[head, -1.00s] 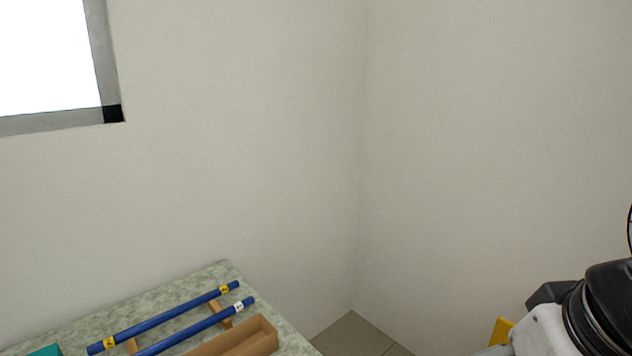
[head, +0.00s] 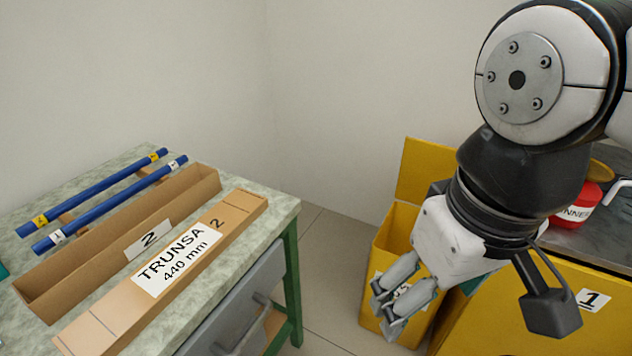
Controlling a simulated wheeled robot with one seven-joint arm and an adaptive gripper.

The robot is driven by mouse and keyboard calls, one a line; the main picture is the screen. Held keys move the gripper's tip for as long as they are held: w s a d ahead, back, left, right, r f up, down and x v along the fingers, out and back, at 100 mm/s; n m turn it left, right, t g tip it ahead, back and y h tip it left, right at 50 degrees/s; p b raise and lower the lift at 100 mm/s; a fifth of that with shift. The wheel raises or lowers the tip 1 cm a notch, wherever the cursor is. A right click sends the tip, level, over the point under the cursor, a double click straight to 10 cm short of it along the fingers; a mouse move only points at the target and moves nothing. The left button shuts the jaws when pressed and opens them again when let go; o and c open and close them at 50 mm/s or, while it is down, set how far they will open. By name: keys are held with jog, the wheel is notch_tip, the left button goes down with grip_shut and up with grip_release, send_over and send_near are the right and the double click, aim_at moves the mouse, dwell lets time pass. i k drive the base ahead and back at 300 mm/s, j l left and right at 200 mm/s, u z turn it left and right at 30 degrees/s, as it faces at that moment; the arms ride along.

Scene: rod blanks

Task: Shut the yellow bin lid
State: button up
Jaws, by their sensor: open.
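The yellow bin (head: 389,240) stands on the floor between the green-legged table and the yellow cabinet. Its yellow lid (head: 425,172) stands raised, upright at the back of the bin against the wall side. My gripper (head: 388,310) is in front of the bin in the picture, pointing down and left, with its fingers apart and empty. My arm and gripper hide much of the bin's opening and its right side. I cannot tell how far the gripper is from the bin.
A stone-topped table (head: 285,205) at left holds blue rods (head: 105,183), an open cardboard box (head: 120,240) and a flat labelled cardboard piece (head: 205,253). A grey drawer (head: 235,310) is under it. A yellow cabinet (head: 555,310) with a red can (head: 575,205) on top stands at right. Floor shows between.

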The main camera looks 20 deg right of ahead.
aim_at(424, 163)
jog(key=k, duration=0.1)
jog(key=z, duration=0.8)
jog(key=i+l+z, duration=0.1)
jog(key=i+z, duration=0.65)
jog(key=k+l, duration=0.05)
jog(key=k, duration=0.05)
